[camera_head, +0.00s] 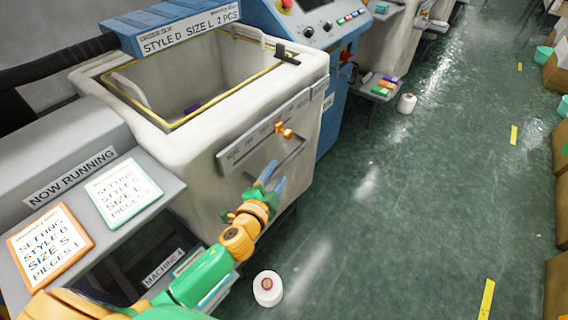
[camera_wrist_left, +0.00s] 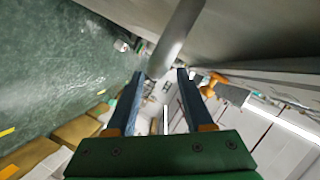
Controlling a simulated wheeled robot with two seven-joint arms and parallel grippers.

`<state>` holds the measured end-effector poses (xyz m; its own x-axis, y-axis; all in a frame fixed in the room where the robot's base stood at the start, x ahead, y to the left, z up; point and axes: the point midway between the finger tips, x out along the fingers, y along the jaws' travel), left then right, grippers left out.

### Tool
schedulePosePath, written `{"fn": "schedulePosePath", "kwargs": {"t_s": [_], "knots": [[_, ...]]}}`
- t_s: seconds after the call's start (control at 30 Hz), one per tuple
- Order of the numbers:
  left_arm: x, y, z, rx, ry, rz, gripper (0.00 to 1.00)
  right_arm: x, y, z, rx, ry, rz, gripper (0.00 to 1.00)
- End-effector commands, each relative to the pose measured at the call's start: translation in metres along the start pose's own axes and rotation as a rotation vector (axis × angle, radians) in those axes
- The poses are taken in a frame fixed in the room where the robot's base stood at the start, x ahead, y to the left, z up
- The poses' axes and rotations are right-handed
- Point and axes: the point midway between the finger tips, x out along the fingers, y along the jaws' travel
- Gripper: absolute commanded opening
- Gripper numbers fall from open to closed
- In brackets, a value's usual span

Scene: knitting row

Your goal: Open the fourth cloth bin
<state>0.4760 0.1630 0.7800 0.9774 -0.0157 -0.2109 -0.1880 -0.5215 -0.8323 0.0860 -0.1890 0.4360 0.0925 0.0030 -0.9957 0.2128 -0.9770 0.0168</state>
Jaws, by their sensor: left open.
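The cloth bin (camera_head: 185,180) of the near machine is a cream box with an open top and a yellow inner rim. A small plate reading "MACHINE" with a hard-to-read number (camera_head: 165,268) sits low beside it. A grey bar handle (camera_head: 291,153) stands out from its front face; the bar also shows in the left wrist view (camera_wrist_left: 178,45). My left gripper (camera_head: 270,177) is open at the front face, by the lower end of the handle. In the left wrist view, the bar lies just beyond and between its fingertips (camera_wrist_left: 162,74); I cannot tell whether they touch. My right gripper is not in view.
A white cone (camera_head: 267,288) stands on the floor below my arm, another (camera_head: 406,103) further off. Setting cards (camera_head: 124,192) lie on the left shelf. The green aisle floor (camera_head: 400,220) is mostly clear.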

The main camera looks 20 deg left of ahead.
Motion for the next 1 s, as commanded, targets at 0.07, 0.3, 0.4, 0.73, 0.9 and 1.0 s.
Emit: {"fn": "schedulePosePath", "kwargs": {"t_s": [0.07, 0.3, 0.4, 0.73, 0.9, 1.0], "knots": [[0.016, 0.001, 0.0, 0.001, 0.001, -0.002, 0.52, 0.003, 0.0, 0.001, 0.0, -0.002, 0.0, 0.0], [0.041, 0.001, 0.0, -0.001, 0.001, 0.001, 0.52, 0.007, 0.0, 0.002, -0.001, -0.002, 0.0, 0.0], [0.043, 0.001, 0.0, -0.001, 0.0, 0.002, 0.52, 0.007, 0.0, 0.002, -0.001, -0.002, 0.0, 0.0], [0.043, 0.001, 0.0, -0.001, 0.0, 0.002, 0.09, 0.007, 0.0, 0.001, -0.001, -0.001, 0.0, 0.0], [0.043, 0.001, 0.0, -0.001, 0.0, 0.002, 0.0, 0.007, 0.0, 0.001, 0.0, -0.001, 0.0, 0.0], [0.043, 0.001, 0.0, -0.001, 0.0, 0.002, 0.0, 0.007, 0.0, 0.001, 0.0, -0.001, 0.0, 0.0]]}}
